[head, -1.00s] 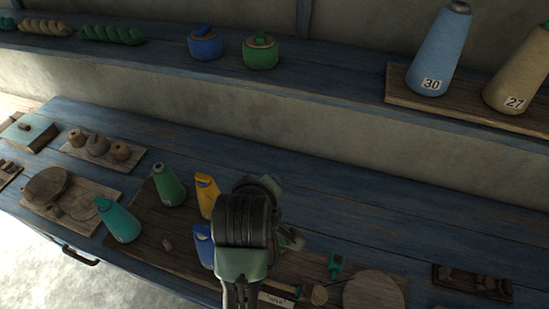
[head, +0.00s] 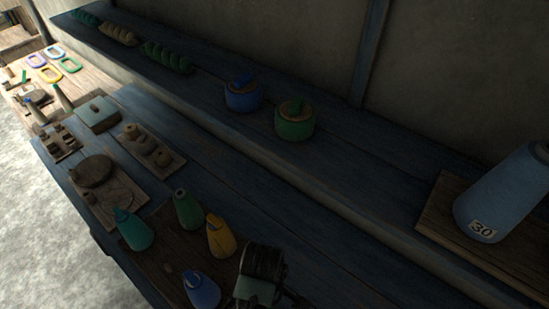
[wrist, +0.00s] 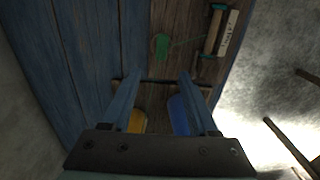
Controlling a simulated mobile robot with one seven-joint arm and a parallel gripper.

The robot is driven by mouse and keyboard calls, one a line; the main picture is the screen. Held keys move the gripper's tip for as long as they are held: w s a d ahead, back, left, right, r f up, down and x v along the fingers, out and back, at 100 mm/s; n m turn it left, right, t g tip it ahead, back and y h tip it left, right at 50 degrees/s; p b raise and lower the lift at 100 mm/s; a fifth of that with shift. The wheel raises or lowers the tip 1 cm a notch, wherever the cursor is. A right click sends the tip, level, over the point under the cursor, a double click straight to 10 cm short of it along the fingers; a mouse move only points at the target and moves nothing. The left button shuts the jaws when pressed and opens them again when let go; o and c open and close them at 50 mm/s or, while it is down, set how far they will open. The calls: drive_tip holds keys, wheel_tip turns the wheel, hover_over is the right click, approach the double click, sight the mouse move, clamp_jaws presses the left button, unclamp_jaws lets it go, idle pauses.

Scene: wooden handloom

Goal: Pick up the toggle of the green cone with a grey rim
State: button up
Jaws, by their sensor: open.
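A green cone (head: 188,210) with a greyish top stands on a dark board, between a teal cone (head: 133,230) and a yellow cone (head: 221,238). A small green piece (wrist: 161,45) with a thin thread running right lies on brown wood in the wrist view, ahead of my fingers. It may be a toggle; I cannot tell which cone it belongs to. My gripper (wrist: 160,78) is open with nothing between its fingers. In the head view, my wrist hides the fingertips at the bottom. Parts of the yellow and blue cones show behind the fingers in the wrist view.
A blue cone (head: 202,290) stands close to my wrist. A white label (wrist: 228,32) and a teal-ended rod lie right of the green piece. A shelf behind holds a blue pot (head: 242,97), a green pot (head: 294,122) and a large blue cone (head: 500,200).

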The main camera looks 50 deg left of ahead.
drive_tip(key=shift+s+f+p, duration=0.1)
drive_tip(key=shift+f+p, duration=0.45)
drive_tip(key=shift+f, duration=4.05)
drive_tip(key=shift+d, duration=0.1)
clamp_jaws()
